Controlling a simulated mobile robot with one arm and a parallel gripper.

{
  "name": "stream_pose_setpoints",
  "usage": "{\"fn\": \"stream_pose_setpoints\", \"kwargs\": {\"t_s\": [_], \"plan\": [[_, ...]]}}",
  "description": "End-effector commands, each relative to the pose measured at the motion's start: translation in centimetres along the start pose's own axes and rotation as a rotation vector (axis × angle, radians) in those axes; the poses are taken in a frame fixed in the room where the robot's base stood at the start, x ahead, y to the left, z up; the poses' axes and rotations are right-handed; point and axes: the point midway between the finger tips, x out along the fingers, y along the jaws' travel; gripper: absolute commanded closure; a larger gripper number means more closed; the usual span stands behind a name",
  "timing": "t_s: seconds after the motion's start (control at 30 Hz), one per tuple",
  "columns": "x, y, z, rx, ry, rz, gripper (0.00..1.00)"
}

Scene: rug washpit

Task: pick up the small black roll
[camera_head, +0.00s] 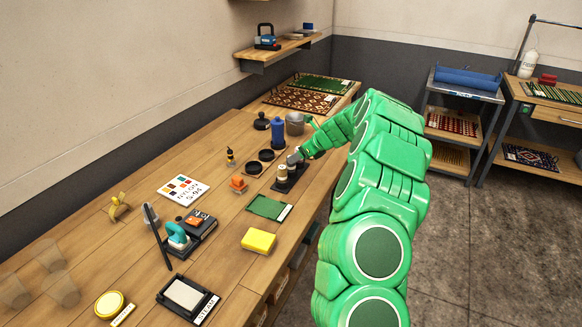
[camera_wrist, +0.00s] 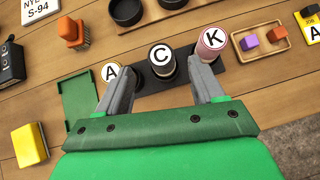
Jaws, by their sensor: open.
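Three small upright rolls with white lettered tops stand on a black tray (camera_wrist: 140,85) in the wrist view. The C roll (camera_wrist: 167,74) in the middle has a dark, blackish side. The A roll (camera_wrist: 112,72) at left has a yellowish rim, and the K roll (camera_wrist: 209,46) at right is pinkish. My gripper (camera_wrist: 156,70) is open, its fingers on either side of the C roll, the right finger close to the K roll. Nothing is held. I cannot tell whether the fingers touch any roll. In the head view my gripper (camera_head: 297,158) is beside the rolls and partly hides them.
Black round dishes (camera_head: 253,168), a blue bottle (camera_head: 278,133) and a grey bucket (camera_head: 295,123) stand behind the rolls. An orange-topped brush (camera_wrist: 72,33) and a green mat (camera_wrist: 85,98) lie left. A wooden tray (camera_wrist: 259,42) with small blocks lies right. A yellow sponge (camera_head: 258,240) is near the front edge.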

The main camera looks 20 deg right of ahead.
Motion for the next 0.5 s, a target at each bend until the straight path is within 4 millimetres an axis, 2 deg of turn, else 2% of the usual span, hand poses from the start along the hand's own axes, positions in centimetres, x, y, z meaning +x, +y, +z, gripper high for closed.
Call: {"fn": "stream_pose_setpoints", "kwargs": {"t_s": [0.3,0.5], "plan": [[2.3,0.1,-0.1,-0.002,0.000,0.002,0.32],[3.0,0.1,-0.2,-0.001,0.000,0.002,0.32]]}}
